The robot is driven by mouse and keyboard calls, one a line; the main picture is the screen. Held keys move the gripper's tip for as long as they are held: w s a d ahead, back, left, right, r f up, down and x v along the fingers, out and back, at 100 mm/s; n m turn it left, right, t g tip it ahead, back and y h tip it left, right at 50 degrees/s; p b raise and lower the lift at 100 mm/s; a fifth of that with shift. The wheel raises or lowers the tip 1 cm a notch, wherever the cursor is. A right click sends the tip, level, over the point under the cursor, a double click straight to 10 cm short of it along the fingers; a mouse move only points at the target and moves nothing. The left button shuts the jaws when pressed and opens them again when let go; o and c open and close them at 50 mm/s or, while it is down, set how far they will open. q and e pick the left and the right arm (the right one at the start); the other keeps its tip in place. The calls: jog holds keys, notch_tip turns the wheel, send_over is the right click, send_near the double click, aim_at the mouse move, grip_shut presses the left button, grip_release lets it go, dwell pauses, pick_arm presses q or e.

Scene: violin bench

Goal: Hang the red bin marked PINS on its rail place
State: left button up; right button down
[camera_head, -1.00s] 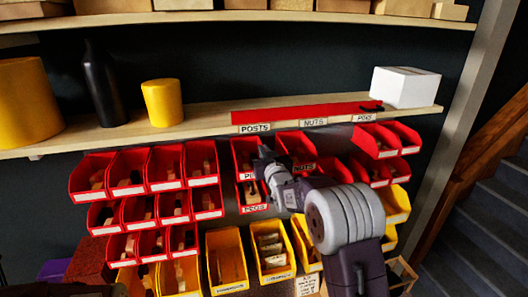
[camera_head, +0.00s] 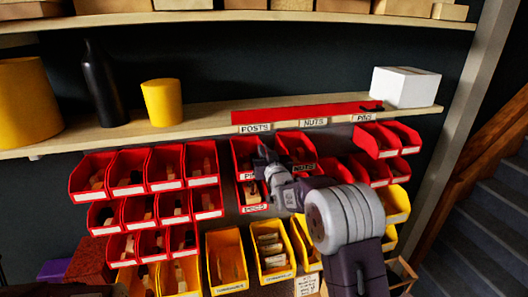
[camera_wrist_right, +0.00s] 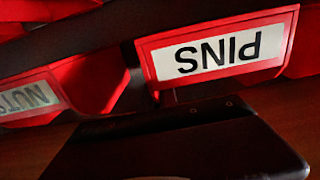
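The red bin marked PINS (camera_head: 243,153) hangs in the middle top row, left of the bin marked NUTS (camera_head: 296,146). My right gripper (camera_head: 264,160) is in front of it and hides part of its label. In the right wrist view the PINS label (camera_wrist_right: 218,55) shows upside down, close to the dark gripper body (camera_wrist_right: 175,145). The fingers are too unclear to tell whether they are open, or touch the bin. A small tag reading PINS (camera_head: 363,120) is on the shelf edge, at the right end of a red strip (camera_head: 300,112). My left gripper is not in view.
A red bin marked PEGS (camera_head: 253,202) is just below. Red bins crowd the left (camera_head: 130,172) and right (camera_head: 376,139); yellow bins (camera_head: 226,258) stand below. A dark gap lies right of the NUTS bin. A white box (camera_head: 404,87) stands on the shelf above.

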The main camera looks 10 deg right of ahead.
jog(key=shift+r+p, duration=0.3)
jog(key=shift+r, duration=0.6)
dwell(0.9)
jog(key=shift+s+b, duration=1.4)
jog(key=shift+s, duration=0.1)
dwell(0.8)
jog(key=shift+s+f+b, duration=0.15)
jog(key=shift+s+b, duration=0.25)
jog(key=shift+s, duration=0.1)
jog(key=s+b, duration=0.5)
jog(key=s, duration=1.1)
dwell(0.4)
